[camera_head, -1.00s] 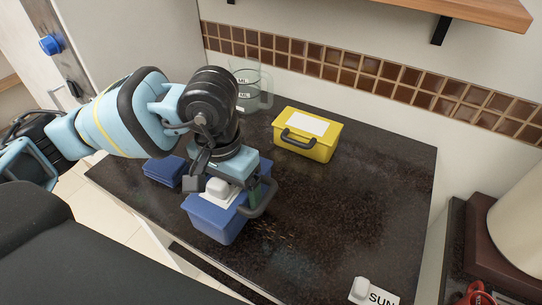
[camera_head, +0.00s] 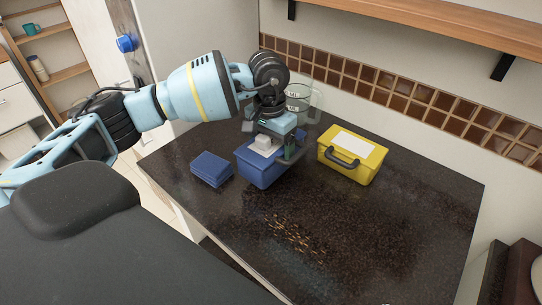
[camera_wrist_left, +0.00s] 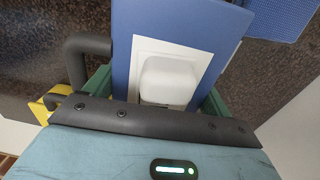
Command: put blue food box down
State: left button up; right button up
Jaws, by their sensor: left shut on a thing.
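The blue food box (camera_head: 257,173) is upright at the counter, between the flat blue item and the yellow box. It has a white label with a white knob-like piece (camera_head: 263,142) on top and a dark handle at its right side. My left gripper (camera_head: 279,144) is over the box from above, shut on it. In the left wrist view the blue lid (camera_wrist_left: 133,35) and white piece (camera_wrist_left: 168,80) lie between the green fingers. I cannot tell whether the box's base touches the counter. My right gripper is not in view.
A yellow box (camera_head: 346,172) with a dark handle stands close to the right. A flat blue item (camera_head: 211,169) lies left, near the counter's edge. A clear jug (camera_head: 302,103) stands behind. The dark counter (camera_head: 370,235) is bare at the front and right.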

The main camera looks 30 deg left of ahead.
pick_arm(q)
jog(key=shift+w+a, duration=0.1)
jog(key=shift+w, duration=0.1)
jog(key=shift+f+p, duration=0.35)
jog(key=shift+f, duration=1.35)
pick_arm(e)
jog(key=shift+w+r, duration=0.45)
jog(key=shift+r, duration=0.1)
pick_arm(q)
jog(key=shift+f, duration=0.15)
jog(key=o, duration=1.3)
jog(key=shift+s, duration=0.1)
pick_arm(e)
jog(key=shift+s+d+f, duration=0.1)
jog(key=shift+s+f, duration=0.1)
